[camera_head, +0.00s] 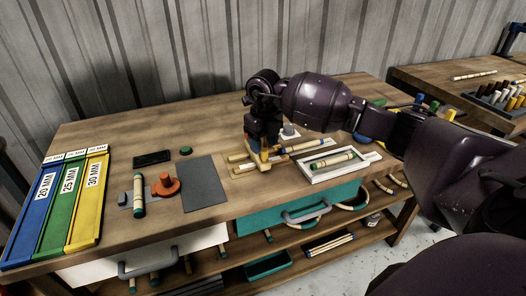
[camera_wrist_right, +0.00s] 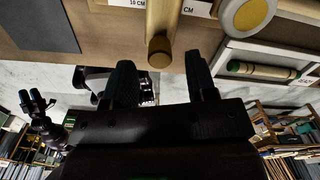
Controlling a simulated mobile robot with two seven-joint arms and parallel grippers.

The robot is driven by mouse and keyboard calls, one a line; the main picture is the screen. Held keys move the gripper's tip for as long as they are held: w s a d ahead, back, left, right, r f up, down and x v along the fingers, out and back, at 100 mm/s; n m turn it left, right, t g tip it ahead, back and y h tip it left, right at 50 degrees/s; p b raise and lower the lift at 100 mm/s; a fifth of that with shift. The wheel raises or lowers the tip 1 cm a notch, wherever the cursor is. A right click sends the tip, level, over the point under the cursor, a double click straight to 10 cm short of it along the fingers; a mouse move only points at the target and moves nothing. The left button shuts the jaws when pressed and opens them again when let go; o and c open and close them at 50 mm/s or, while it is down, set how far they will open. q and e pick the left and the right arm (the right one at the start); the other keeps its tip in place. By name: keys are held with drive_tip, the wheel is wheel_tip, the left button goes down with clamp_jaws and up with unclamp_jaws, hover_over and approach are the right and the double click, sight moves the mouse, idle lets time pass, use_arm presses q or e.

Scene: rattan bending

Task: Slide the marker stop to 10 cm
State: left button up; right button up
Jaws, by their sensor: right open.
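My right gripper (camera_head: 262,150) is over the wooden measuring fixture (camera_head: 243,168) near the middle of the bench, fingers pointing down. In the right wrist view its two dark fingers (camera_wrist_right: 160,66) are apart, on either side of a brass-coloured bar with a round end (camera_wrist_right: 160,47). I see no contact and cannot tell which part is the marker stop. A "10 CM" label (camera_wrist_right: 137,3) lies left of the bar, and another "CM" label (camera_wrist_right: 198,9) lies right of it. What appears to be my left gripper (camera_wrist_right: 31,101) is small in the wrist view, fingers apart and empty.
A white tray (camera_head: 309,177) with a rattan piece (camera_head: 332,161) lies right of the fixture. A grey mat (camera_head: 204,184), an orange round part (camera_head: 166,185) and another rattan piece (camera_head: 139,195) lie left. Blue, green and yellow size trays (camera_head: 87,200) fill the left end.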

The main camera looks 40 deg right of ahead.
sight(263, 149)
drive_tip(key=shift+f, duration=1.6)
drive_tip(key=shift+c, duration=0.5)
clamp_jaws()
drive_tip(key=shift+a, duration=0.1)
